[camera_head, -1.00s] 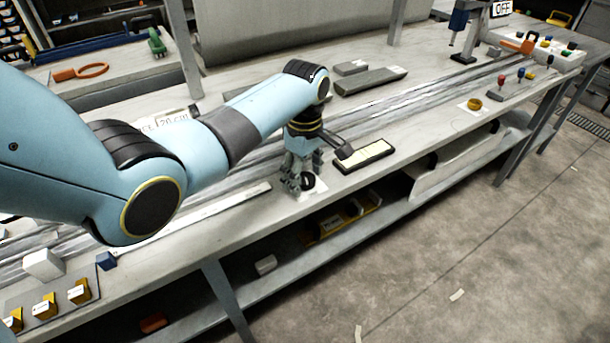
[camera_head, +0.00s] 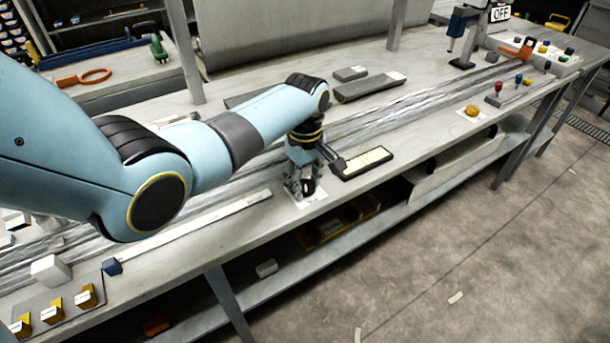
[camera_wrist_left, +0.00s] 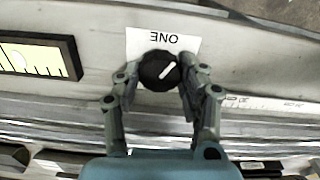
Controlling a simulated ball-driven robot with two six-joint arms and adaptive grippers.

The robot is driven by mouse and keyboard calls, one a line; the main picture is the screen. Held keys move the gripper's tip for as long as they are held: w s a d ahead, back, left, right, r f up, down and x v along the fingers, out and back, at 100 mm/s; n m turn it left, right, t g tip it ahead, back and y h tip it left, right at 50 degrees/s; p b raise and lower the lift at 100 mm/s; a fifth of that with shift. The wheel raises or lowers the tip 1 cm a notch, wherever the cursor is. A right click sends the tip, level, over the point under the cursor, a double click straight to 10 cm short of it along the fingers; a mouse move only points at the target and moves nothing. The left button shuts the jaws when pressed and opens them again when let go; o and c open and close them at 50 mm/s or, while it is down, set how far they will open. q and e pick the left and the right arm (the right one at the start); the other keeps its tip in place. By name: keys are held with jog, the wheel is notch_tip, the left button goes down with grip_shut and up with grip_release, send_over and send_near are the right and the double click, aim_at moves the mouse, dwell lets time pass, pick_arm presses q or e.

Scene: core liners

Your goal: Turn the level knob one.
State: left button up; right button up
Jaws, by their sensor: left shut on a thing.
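The level knob one is a round black knob (camera_wrist_left: 158,70) with a white pointer line, on a white label (camera_wrist_left: 183,42) reading "ONE", upside down in the left wrist view. My left gripper (camera_wrist_left: 157,82) is shut on the knob, one finger at each side of it. The pointer slants toward the lower right in that view. In the head view my left gripper (camera_head: 303,187) points down at the bench's front edge and hides most of the knob. The white label (camera_head: 310,198) shows below it. My right gripper is not in view.
A dark-framed panel with a pale scale (camera_head: 362,162) lies just right of the gripper. Yellow blocks (camera_head: 52,310) and a white block (camera_head: 50,270) sit at the lower left. Grey bars (camera_head: 368,86) lie behind. A yellow knob (camera_head: 472,111) is farther right.

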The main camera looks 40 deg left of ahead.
pick_arm(q)
jog(key=shift+r+m+p, duration=0.2)
jog(key=shift+m+p, duration=0.45)
jog(key=shift+m, duration=0.45)
jog(key=shift+f+m, duration=0.15)
jog(key=shift+m, duration=0.35)
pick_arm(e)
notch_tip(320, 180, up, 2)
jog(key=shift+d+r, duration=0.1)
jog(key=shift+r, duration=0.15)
pick_arm(q)
jog(key=o, duration=1.2)
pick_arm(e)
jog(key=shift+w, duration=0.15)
